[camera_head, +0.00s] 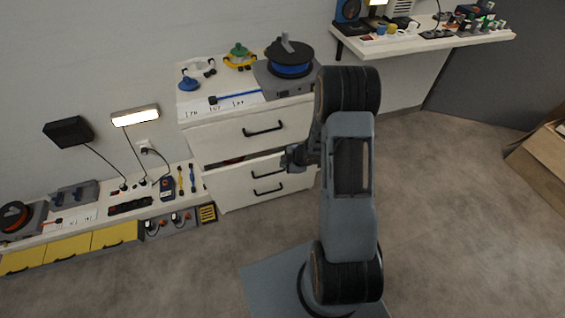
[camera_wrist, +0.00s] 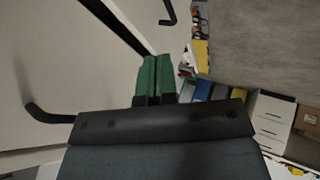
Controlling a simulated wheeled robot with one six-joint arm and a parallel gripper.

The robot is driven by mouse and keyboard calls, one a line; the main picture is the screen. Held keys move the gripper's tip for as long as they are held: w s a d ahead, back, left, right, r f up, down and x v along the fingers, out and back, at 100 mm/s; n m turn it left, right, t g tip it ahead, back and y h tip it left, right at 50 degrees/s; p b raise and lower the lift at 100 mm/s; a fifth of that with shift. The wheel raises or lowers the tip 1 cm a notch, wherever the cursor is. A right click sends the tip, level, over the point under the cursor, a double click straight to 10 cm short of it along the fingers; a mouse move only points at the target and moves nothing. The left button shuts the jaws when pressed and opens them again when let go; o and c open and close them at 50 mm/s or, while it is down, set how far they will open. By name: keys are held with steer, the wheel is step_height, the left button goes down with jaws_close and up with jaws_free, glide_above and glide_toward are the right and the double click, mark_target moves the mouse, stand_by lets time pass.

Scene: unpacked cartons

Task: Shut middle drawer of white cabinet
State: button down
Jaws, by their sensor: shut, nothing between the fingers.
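The white cabinet (camera_head: 200,137) stands against the wall, left of my arm. Its middle drawer (camera_head: 232,181) sits pulled out a little; a dark gap with something reddish shows above its front. Its dark bar handle (camera_head: 267,174) is just below my gripper. The top drawer (camera_head: 222,141) and the bottom drawer's handle (camera_head: 268,190) also show. My gripper (camera_head: 288,158) is shut and empty, close to the middle drawer's front. In the wrist view the green fingertips (camera_wrist: 155,78) are together, near white drawer fronts with dark handles. I cannot tell whether they touch.
A blue-black spool (camera_head: 289,58) and tools lie on the cabinet top. A low bench with yellow drawers (camera_head: 75,246) runs at the left. A wall shelf (camera_head: 440,42) is at the upper right. A carton (camera_head: 545,155) stands at the right edge. The floor between is clear.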

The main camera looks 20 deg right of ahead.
steer(key=s+d+f+m+t+h+b, duration=0.1)
steer(key=s+d+f+m+t+b, duration=0.35)
steer(key=f+m, duration=0.5)
steer(key=s+d+f+m+t+b, duration=0.3)
steer(key=d+f+m, duration=0.3)
steer(key=m, duration=0.7)
steer(key=w+d+r+m+t+h, duration=0.2)
steer(key=d+r+m+t+h, duration=0.3)
steer(key=m, duration=0.7)
steer(key=w+y+b, duration=0.1)
steer(key=w+b, duration=0.1)
steer(key=w, duration=1.1)
steer(key=shift+a+r+b, duration=0.3)
steer(key=shift+a+b, duration=0.05)
steer(key=shift+g, duration=0.25)
